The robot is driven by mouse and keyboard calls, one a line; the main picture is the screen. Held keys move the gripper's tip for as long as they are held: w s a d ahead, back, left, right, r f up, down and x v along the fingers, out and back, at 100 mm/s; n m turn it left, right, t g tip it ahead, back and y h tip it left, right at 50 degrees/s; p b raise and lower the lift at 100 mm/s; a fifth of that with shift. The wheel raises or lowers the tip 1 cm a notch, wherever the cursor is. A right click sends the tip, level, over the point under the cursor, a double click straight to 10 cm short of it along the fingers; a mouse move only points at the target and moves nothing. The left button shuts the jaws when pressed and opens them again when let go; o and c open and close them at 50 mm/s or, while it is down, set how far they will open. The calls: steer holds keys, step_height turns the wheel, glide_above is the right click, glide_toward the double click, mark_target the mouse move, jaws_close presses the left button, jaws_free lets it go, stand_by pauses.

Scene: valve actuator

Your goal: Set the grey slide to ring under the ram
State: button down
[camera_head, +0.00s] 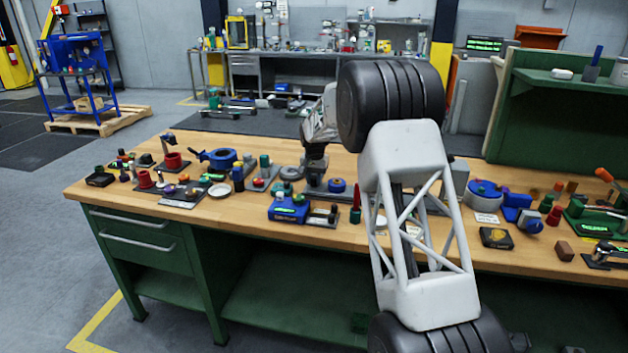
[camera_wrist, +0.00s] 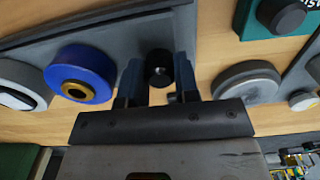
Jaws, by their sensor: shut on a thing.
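My gripper (camera_wrist: 159,82) has its two blue fingers on either side of a small black knob (camera_wrist: 160,66) in the wrist view, shut on it. The knob stands over a dark grey plate (camera_wrist: 105,32), which looks like the grey slide or its rail. Left of the fingers on this grey part is a blue round piece (camera_wrist: 88,68) with a brass-coloured centre. In the head view my gripper (camera_head: 316,178) is low over the bench among the fixtures, and a blue round piece (camera_head: 337,185) shows just right of it. My arm hides part of the fixture. I cannot clearly make out the ram or the ring.
A grey round disc (camera_wrist: 247,82) lies right of the fingers, apart from them. A teal block with a black knob (camera_wrist: 283,16) is at upper right. In the head view a blue box (camera_head: 288,210) stands in front of my gripper. Several fixtures crowd the wooden bench (camera_head: 225,212).

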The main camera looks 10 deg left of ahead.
mark_target(341, 181)
steer(key=d, duration=1)
steer(key=c, duration=0.8)
jaws_free()
steer(key=shift+c, duration=0.2)
steer(key=shift+r, duration=0.15)
steer(key=shift+r, duration=3.8)
